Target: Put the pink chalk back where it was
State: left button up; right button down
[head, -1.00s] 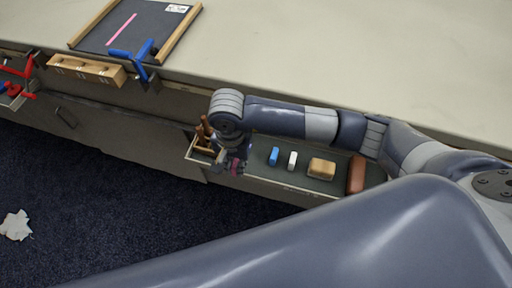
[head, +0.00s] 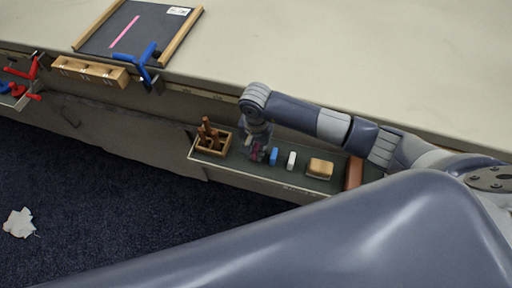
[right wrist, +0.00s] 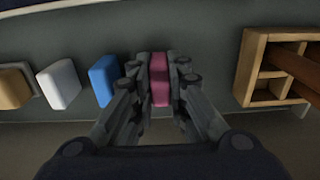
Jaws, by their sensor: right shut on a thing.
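The pink chalk (right wrist: 160,85) is held upright between the fingers of my right gripper (right wrist: 160,68) in the right wrist view. In the head view my right gripper (head: 257,152) is at the tray (head: 236,170), between the wooden box and the blue chalk (head: 273,156). The blue chalk also shows close beside the fingers in the right wrist view (right wrist: 104,80). The white chalk (head: 291,160) stands past the blue one. I cannot tell whether the pink chalk touches the tray. My left gripper is not in view.
The wooden box (head: 205,151) with brown sticks stands at the tray's left end. A tan block (head: 320,168) and a brown piece (head: 354,172) are farther right. A slate (head: 150,25) with a pink line lies on the table (head: 330,60), near a blue clamp (head: 149,55).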

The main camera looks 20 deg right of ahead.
aim_at(256, 149)
jog(key=shift+f, duration=0.2)
jog(key=c, duration=1.6)
grip_release()
jog(key=shift+o, duration=0.2)
jog(key=shift+r, duration=0.15)
jog(key=shift+r, duration=0.25)
notch_tip(256, 149, up, 12)
jog(key=shift+f+b, duration=0.15)
jog(key=shift+b, duration=0.25)
